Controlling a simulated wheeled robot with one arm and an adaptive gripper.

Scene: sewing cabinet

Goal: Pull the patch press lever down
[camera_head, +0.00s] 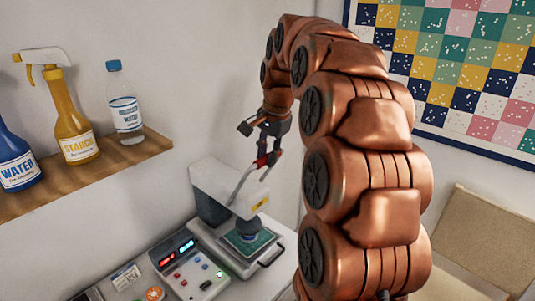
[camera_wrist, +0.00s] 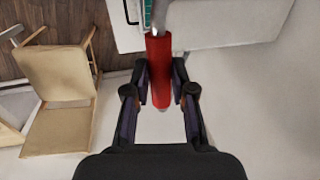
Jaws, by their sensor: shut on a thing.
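The patch press (camera_head: 219,191) is a white and grey machine on the table, with a round head over a green patch on its bed (camera_head: 246,243). Its lever (camera_head: 241,184) is a metal arm that slants up to a red grip. My gripper (camera_head: 267,158) is at the raised end of the lever. In the wrist view the red lever grip (camera_wrist: 159,70) lies between the two fingers of my gripper (camera_wrist: 160,85), which are shut on it. Part of the red grip is hidden by the fingers in the head view.
A control box (camera_head: 187,265) with lit displays stands left of the press. A wooden shelf (camera_head: 95,172) holds a blue bottle, a starch spray (camera_head: 72,120) and a clear bottle (camera_head: 124,105). A wooden chair (camera_wrist: 62,80) stands on the floor. My arm covers the middle right of the head view.

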